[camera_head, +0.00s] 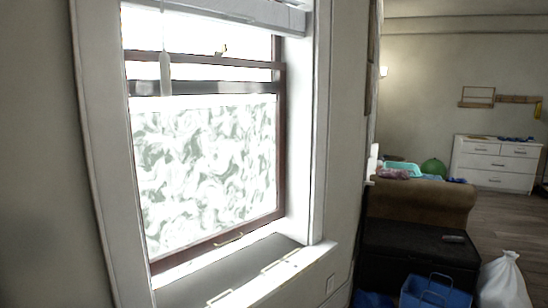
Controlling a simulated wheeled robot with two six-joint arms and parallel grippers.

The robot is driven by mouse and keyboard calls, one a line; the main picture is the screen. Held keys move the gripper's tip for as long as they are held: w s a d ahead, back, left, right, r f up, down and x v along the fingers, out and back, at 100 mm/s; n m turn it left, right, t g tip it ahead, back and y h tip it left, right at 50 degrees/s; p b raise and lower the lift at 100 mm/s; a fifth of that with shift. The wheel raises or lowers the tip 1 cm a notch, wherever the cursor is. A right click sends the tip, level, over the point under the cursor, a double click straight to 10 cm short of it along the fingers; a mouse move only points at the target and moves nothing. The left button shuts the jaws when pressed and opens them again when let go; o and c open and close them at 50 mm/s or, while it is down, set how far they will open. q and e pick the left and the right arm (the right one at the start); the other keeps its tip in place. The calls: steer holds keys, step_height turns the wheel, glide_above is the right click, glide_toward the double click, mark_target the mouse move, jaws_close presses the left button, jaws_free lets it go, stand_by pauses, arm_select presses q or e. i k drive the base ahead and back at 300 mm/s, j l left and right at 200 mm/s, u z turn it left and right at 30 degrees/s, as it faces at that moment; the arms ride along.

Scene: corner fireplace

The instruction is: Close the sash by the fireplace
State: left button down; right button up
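The window (205,165) fills the left half of the view, with a dark reddish-brown sash frame inside a white casing. Its lower pane has a frosted leaf-like pattern. Two horizontal rails cross near the top, an upper rail (200,60) with a small brass-coloured catch (222,50) and a darker lower rail (205,87), with a strip of bright glass between them. The bottom rail (215,243) runs just above the sill, with a small handle (229,238). I cannot tell whether there is a gap beneath it. Neither gripper is in view, and no fireplace shows.
The pale sill (285,268) juts out below the window. A white blind (250,12) hangs at the top. To the right are a dark chest (400,245), a brown sofa (430,200), a blue basket (435,293), a white bag (503,283) and a white dresser (495,165).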

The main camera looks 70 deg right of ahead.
mark_target(163, 263)
steer(key=z, duration=1.75)
steer(key=i+l+u, duration=0.1)
steer(key=u, duration=0.3)
steer(key=l+u, duration=0.35)
steer(key=i+l+u, duration=0.1)
steer(key=u, duration=0.3)
steer(key=l+u, duration=0.55)
steer(key=l, duration=0.35)
steer(key=k+l+u, duration=0.1)
steer(key=l, duration=0.4)
steer(key=l+u, duration=0.15)
steer(key=l, duration=0.35)
steer(key=k+l+u, duration=0.15)
steer(key=l, duration=0.3)
steer(key=k+l+u, duration=0.15)
steer(key=l, duration=0.3)
